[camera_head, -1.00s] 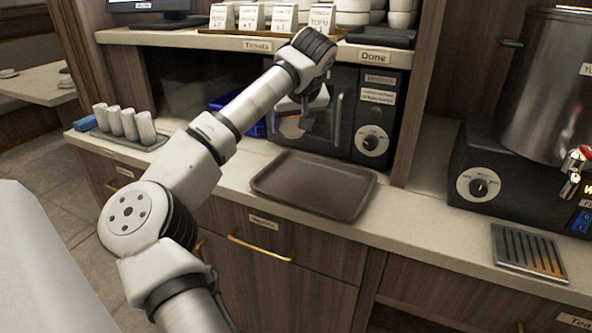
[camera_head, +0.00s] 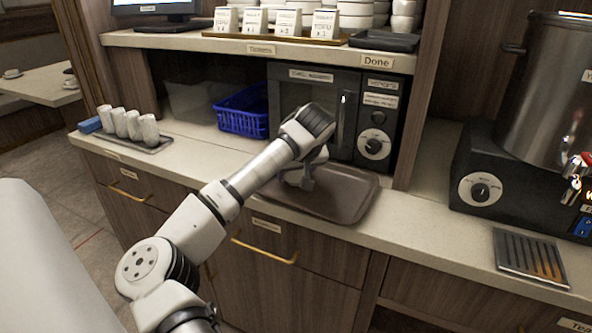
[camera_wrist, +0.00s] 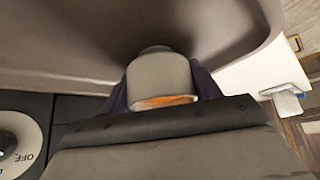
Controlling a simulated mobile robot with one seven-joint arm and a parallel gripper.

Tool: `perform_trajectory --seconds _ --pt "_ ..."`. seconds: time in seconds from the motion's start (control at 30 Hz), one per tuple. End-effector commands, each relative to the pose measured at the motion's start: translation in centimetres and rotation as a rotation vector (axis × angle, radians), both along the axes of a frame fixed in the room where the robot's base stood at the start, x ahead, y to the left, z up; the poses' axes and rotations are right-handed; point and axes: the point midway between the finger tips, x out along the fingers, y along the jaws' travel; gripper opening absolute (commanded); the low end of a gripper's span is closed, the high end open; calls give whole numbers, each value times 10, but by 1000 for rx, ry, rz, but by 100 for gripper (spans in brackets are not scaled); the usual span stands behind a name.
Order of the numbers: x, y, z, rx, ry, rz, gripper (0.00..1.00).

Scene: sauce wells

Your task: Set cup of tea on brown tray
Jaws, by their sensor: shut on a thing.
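The brown tray (camera_head: 347,203) lies on the counter in front of the microwave; its bare surface also shows in the wrist view (camera_wrist: 60,42). My gripper (camera_head: 307,184) is low over the left part of the tray. In the wrist view my gripper (camera_wrist: 161,88) is shut on a pale grey cup (camera_wrist: 157,72) with orange-brown tea visible at its rim. The cup is over or on the tray; I cannot tell if its base touches. In the head view my arm hides the cup.
The microwave (camera_head: 378,117) stands behind the tray, with a blue basket (camera_head: 241,112) to its left. Several white cups (camera_head: 134,126) stand on a tray at the counter's left. A drip grate (camera_head: 530,258) and a metal urn (camera_head: 540,90) are right. The counter left of the brown tray is clear.

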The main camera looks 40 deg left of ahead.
Motion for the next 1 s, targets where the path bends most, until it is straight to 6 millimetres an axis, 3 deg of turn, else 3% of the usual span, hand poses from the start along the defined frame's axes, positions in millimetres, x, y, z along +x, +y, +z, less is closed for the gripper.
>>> perform_trajectory --seconds 0.13,0.17,0.33,0.73,1.0 --pt "0 0 -3 1 0 1 34" --pt "0 0 -4 0 1 1 63" --pt "0 0 -3 0 1 1 84" --pt "-1 -2 5 2 -1 -1 84" --pt "-17 -27 51 6 -1 0 84"
